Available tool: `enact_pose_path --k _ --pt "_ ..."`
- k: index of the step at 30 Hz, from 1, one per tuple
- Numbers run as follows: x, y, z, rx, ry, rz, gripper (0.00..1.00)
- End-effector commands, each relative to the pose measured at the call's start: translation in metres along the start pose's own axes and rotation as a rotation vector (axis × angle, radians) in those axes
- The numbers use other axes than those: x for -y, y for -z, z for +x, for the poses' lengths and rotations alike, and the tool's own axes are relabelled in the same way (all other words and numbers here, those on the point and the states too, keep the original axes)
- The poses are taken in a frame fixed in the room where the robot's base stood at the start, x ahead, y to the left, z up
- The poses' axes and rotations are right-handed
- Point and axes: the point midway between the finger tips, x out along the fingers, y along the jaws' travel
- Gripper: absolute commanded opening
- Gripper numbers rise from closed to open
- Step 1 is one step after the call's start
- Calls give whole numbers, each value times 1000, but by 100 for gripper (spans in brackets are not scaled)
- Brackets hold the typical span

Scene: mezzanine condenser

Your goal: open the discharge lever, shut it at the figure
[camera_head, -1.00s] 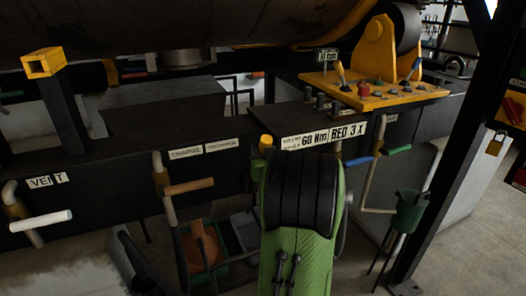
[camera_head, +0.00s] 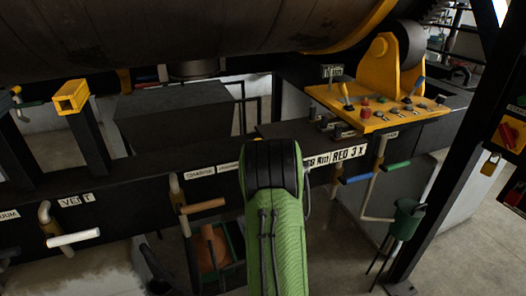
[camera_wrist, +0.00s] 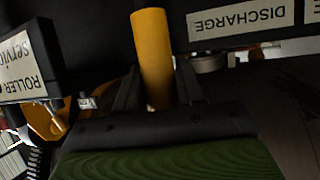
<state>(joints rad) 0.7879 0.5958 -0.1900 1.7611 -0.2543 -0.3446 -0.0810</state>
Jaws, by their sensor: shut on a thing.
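The yellow discharge lever handle (camera_wrist: 153,58) stands between the two dark fingers of my gripper (camera_wrist: 158,88) in the wrist view, and the fingers are closed on it. The DISCHARGE label (camera_wrist: 241,18) shows upside down to the right of the handle. In the head view my green arm hides the gripper and most or all of this lever. I cannot read a gauge figure.
Other levers hang along the dark beam: a white-handled one (camera_head: 73,239) under VENT, a brown-handled one (camera_head: 202,206), a blue-handled one (camera_head: 357,179) and a green-handled one (camera_head: 397,165). A yellow control panel (camera_head: 378,108) sits right. A dark post (camera_head: 446,150) stands beyond it.

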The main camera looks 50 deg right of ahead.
Motion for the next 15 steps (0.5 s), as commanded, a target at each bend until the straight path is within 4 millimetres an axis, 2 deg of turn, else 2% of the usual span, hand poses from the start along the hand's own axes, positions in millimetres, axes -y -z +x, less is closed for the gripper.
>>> enact_pose_path --k 11,12,15 --pt "1 4 4 8 -1 -3 0" --pt "1 4 4 8 -1 -3 45" --pt "1 3 4 9 -1 -3 59"
